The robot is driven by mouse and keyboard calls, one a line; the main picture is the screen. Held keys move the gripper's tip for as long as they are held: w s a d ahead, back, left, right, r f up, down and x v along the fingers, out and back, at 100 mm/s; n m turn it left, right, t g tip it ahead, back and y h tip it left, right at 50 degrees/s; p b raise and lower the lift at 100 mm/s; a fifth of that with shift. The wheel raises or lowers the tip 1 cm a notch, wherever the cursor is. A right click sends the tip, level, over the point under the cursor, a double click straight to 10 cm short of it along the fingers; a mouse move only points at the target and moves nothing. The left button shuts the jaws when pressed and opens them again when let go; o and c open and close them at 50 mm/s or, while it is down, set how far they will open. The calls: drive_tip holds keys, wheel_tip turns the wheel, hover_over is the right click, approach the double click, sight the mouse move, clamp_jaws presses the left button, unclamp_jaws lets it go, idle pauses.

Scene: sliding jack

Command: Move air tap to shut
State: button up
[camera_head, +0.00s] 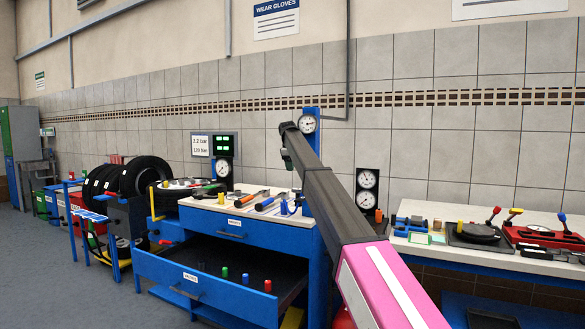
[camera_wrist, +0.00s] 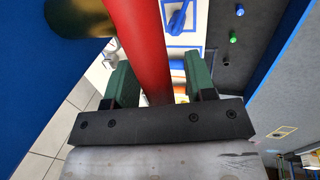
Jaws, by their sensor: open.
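In the wrist view a red bar (camera_wrist: 150,50), which looks like the air tap's lever, runs between the two green fingers of my gripper (camera_wrist: 158,65). The gripper is open. The bar lies nearer the left finger, with a gap at the right finger; I cannot tell whether it touches. A brass round part (camera_wrist: 80,14) sits beside the bar, in front of a blue panel (camera_wrist: 40,85). In the head view my gripper (camera_head: 286,158) shows only as a small green part under the arm's far end. The tap is not discernible there.
A blue post with a gauge (camera_head: 307,123) stands beside my arm. Below is a workbench (camera_head: 240,211) with hand tools. Its open drawer (camera_head: 195,285) holds several coloured pegs. Tyres (camera_head: 148,175) stand left, and another bench (camera_head: 470,254) with parts stands right.

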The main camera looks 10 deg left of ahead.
drive_tip(key=v, duration=1)
drive_tip(key=shift+s, duration=0.15)
